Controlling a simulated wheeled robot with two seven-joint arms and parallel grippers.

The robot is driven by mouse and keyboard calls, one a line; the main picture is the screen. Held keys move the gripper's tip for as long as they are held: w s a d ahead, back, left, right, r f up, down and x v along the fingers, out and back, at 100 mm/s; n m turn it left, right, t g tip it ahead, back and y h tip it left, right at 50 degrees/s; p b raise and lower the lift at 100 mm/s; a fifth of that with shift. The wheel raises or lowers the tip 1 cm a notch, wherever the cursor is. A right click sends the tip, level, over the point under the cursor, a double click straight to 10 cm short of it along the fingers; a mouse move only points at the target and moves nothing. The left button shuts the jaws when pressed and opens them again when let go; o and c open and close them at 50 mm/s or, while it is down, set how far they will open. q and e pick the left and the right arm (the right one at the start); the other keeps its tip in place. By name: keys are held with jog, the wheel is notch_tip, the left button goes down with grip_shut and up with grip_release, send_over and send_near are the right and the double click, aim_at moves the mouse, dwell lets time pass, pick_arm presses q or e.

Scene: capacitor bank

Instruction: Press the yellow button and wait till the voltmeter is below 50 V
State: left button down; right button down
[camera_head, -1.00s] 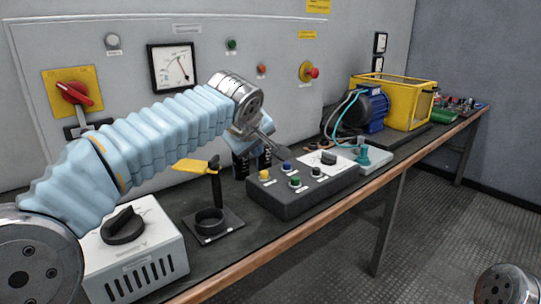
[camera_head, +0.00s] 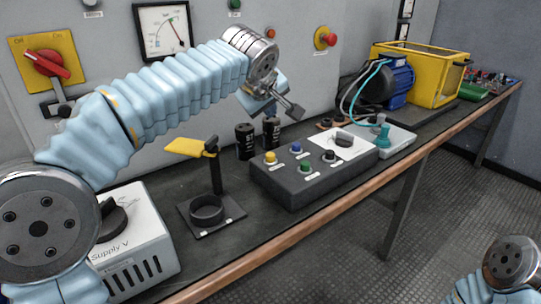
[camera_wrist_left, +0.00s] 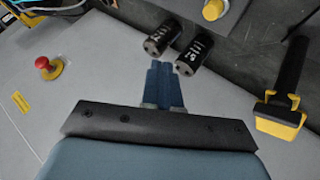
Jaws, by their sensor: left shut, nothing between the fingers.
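The yellow button (camera_head: 270,158) sits at the left end of a dark control box on the bench, beside blue, green and black buttons. It also shows at the top of the left wrist view (camera_wrist_left: 213,9). My left gripper (camera_head: 296,111) is shut and empty, in the air above and behind the box, apart from the button. In the left wrist view its fingers (camera_wrist_left: 163,95) are together. My right gripper is not in view.
Two black capacitors (camera_head: 245,141) stand behind the box. A stand with a yellow-handled tool (camera_head: 190,147) is left of it, near the power supply (camera_head: 135,240). A red emergency button (camera_head: 325,38) is on the panel. A yellow cage (camera_head: 420,75) stands farther right.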

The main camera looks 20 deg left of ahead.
pick_arm(q)
jog(key=b, duration=0.6)
send_over(269, 156)
notch_tip(269, 156, down, 7)
jog(key=shift+f, duration=0.55)
dwell(1.1)
jog(key=shift+f+b, duration=0.4)
jog(key=shift+b, duration=0.25)
jog(key=shift+f+b, duration=0.9)
jog(key=shift+f, duration=0.05)
dwell(0.7)
dwell(0.3)
jog(key=shift+r+p, duration=1.1)
jog(key=shift+r, duration=0.25)
